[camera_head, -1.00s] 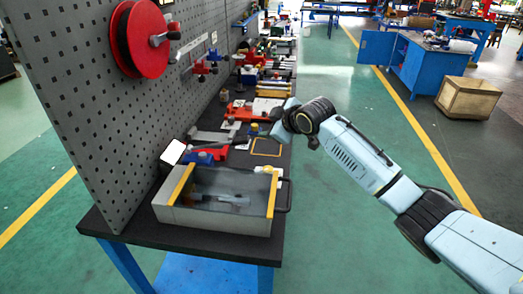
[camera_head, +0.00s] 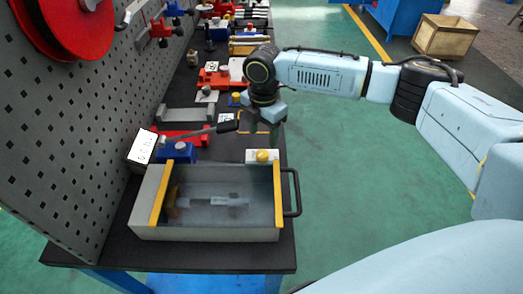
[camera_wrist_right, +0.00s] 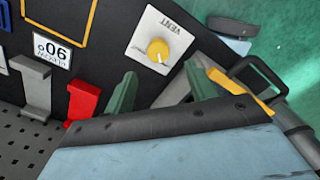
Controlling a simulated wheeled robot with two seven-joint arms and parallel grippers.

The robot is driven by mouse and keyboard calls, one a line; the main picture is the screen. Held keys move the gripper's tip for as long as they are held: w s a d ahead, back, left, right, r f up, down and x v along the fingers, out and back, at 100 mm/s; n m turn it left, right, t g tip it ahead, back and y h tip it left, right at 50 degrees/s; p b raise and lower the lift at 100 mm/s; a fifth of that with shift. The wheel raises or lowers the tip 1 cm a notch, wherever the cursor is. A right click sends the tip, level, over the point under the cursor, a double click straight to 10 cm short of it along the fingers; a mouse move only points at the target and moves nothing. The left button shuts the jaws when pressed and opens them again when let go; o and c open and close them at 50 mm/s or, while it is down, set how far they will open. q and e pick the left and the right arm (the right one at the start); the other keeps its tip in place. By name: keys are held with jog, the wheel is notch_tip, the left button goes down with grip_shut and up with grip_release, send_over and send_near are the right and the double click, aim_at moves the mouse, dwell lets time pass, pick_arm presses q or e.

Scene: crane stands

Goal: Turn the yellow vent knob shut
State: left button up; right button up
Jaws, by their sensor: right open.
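The yellow vent knob (camera_head: 263,156) sits on a small white block on the dark bench, just behind the glass-topped box's right rear corner. In the right wrist view the knob (camera_wrist_right: 158,50) shows from above on its white plate (camera_wrist_right: 143,32) marked VENT, a small pointer mark on its rim. My right gripper (camera_head: 264,122) is above the bench, behind the knob and apart from it. In the wrist view its two green fingers (camera_wrist_right: 162,90) are spread with nothing between them; the knob lies beyond the gap. My left gripper is not in view.
The glass-topped box (camera_head: 263,232) with yellow edges and a black side handle (camera_head: 294,192) stands in front. A red and blue clamp (camera_head: 178,150) with a long black-tipped lever is to the left. A pegboard (camera_head: 75,130) borders the bench's left; open floor lies right.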

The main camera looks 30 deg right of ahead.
aim_at(262, 153)
notch_tip(262, 153, down, 8)
jog(key=shift+w+f+b, duration=0.1)
jog(key=shift+f+b, duration=0.15)
jog(key=shift+b, duration=0.1)
jog(key=c, duration=1)
